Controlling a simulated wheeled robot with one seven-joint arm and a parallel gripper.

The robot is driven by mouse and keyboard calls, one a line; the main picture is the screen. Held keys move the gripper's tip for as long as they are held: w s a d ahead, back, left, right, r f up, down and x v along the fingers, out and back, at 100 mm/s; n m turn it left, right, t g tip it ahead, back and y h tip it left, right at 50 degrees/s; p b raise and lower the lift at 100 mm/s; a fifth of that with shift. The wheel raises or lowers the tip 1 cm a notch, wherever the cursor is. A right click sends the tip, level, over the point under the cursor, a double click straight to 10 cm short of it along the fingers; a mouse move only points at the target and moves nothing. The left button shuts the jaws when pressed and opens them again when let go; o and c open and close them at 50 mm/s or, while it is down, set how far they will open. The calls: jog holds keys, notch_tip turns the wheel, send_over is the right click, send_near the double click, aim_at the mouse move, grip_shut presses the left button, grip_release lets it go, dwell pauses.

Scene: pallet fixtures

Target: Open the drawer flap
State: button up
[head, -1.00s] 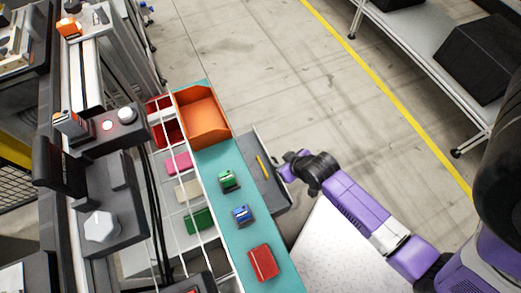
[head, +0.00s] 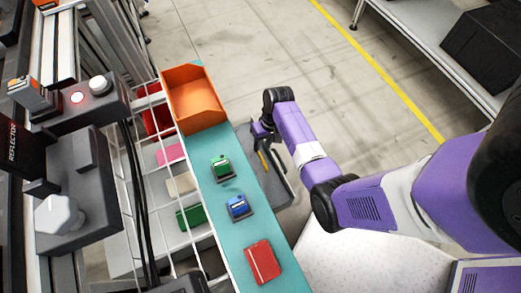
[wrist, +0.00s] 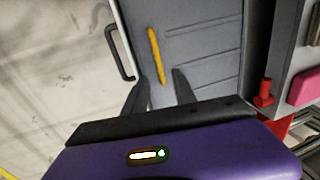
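The grey drawer (head: 283,181) stands out from under the right side of the teal shelf, its inside showing. A yellow stick-like object (head: 264,161) lies in it. In the wrist view the drawer (wrist: 205,45) fills the upper middle, with a dark bar handle (wrist: 119,52) on its left edge. My gripper (head: 262,132) is at the drawer's far end in the head view. In the wrist view my gripper (wrist: 160,76) is open, its two fingers apart over the drawer, with the lower end of the yellow object (wrist: 155,50) between them in the picture. The handle is outside the fingers.
The teal shelf (head: 217,192) holds an orange bin (head: 195,98), a green item (head: 221,167), a blue item (head: 238,206) and a red box (head: 262,262). A wire rack stands left. Clear floor (head: 235,50) lies beyond the drawer.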

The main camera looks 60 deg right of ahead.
aim_at(259, 153)
jog(key=shift+w+a+f+b, duration=0.2)
jog(key=shift+f+b, duration=0.15)
jog(key=shift+f, duration=0.75)
jog(key=shift+w+a+f+b, duration=0.15)
jog(key=shift+f+b, duration=0.15)
jog(key=shift+f, duration=0.75)
jog(key=shift+s, duration=0.1)
jog(key=shift+c, duration=0.2)
grip_shut()
